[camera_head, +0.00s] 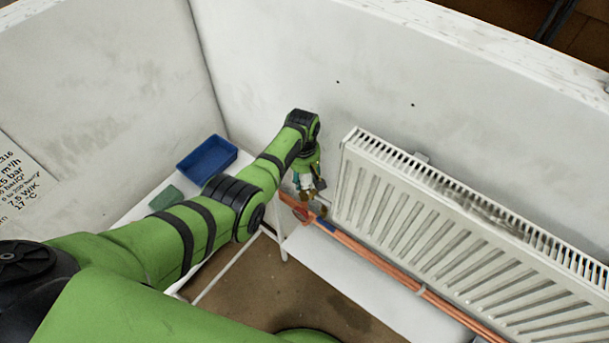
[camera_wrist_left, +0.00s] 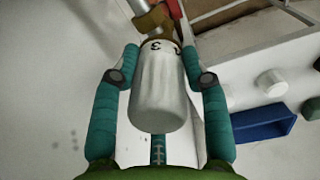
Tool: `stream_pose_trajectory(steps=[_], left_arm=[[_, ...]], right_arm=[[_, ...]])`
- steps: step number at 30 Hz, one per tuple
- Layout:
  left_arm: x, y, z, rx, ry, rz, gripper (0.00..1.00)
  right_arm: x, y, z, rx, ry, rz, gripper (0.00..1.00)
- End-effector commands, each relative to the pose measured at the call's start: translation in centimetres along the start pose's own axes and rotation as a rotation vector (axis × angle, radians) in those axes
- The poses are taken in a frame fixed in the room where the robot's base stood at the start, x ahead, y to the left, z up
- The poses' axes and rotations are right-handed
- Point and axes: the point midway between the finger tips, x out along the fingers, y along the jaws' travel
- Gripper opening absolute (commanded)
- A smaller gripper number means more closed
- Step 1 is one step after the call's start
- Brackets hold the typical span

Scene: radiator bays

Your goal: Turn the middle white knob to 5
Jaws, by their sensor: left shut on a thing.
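My left gripper (camera_wrist_left: 160,55) has its teal fingers on either side of a white knob (camera_wrist_left: 158,98) and is shut on it. The knob sits on a brass-coloured fitting. Dark marks show near its fitting end, one looking like a 3; which mark is lined up with the fitting I cannot tell. The knob is small and partly hidden there. My right gripper is not in view.
Copper pipes (camera_head: 385,264) run below the radiator, with a red part (camera_head: 300,214) near the gripper. A blue bin (camera_head: 207,157) and a green object (camera_head: 166,198) stand to the left. Walls close in behind.

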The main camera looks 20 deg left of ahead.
Motion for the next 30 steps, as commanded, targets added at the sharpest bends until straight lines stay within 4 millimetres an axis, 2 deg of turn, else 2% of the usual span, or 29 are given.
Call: stream_pose_trajectory(steps=[9, 23, 24, 25, 26, 30], left_arm=[[0.37, -0.40, 0.22, -0.096, -0.002, -0.011, 0.12], [0.37, -0.41, 0.22, -0.107, -0.001, -0.011, 0.12], [0.38, -0.41, 0.22, -0.107, -0.001, -0.011, 0.53], [0.37, -0.40, 0.21, -0.107, -0.001, -0.011, 0.65], [0.36, -0.38, 0.20, -0.107, -0.001, -0.011, 0.69], [0.22, -0.23, 0.13, -0.106, 0.001, -0.006, 0.69]], right_arm=[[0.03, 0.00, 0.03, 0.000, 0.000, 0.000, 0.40], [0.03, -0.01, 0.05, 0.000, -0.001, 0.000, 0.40], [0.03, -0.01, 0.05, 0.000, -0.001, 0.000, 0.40], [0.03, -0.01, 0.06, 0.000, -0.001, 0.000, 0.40], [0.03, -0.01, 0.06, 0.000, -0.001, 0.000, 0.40], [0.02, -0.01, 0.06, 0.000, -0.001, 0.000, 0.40]])
